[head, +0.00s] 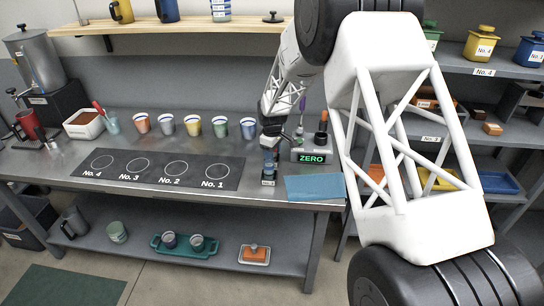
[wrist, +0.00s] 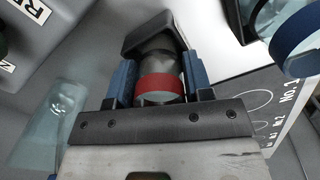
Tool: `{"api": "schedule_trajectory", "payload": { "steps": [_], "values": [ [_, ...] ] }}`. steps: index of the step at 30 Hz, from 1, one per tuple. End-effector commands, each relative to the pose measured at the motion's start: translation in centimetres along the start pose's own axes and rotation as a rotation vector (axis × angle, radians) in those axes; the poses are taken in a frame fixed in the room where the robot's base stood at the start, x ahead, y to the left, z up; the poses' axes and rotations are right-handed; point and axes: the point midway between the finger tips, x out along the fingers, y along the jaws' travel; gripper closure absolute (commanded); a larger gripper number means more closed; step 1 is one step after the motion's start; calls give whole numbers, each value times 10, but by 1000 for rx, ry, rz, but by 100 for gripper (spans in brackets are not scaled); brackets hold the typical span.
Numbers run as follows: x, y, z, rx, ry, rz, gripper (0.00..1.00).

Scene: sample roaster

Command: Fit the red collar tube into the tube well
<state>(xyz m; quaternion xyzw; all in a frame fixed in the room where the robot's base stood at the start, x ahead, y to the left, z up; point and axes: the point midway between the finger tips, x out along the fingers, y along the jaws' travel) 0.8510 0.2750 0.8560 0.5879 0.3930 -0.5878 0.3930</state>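My gripper (head: 269,152) points down near the front right of the bench. In the wrist view its blue fingers (wrist: 160,78) stand on either side of the red collar tube (wrist: 160,82) and appear shut on it. The tube's red band faces the wrist camera, and its grey body runs away between the fingers. A dark block (wrist: 148,32) lies just beyond the tube. In the head view a small labelled stand (head: 268,183) is directly below the gripper. I cannot tell which part is the tube well, or whether the tube is inside it.
A grey unit reading ZERO (head: 311,157) stands close on the right, with a blue cloth (head: 315,187) in front. A black mat (head: 158,170) with numbered circles lies left. Several banded cups (head: 193,125) stand behind it. A blue-banded cup (wrist: 294,38) shows near the gripper.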

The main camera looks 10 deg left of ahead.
Motion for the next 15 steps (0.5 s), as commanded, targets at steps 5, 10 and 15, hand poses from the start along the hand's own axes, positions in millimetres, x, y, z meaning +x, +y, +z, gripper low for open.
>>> {"api": "schedule_trajectory", "payload": {
  "steps": [5, 10, 15],
  "values": [
    [0, 0, 0, 0, 0, 0, 81],
    [0, 0, 0, 0, 0, 0, 85],
    [0, 0, 0, 0, 0, 0, 85]
  ]
}}
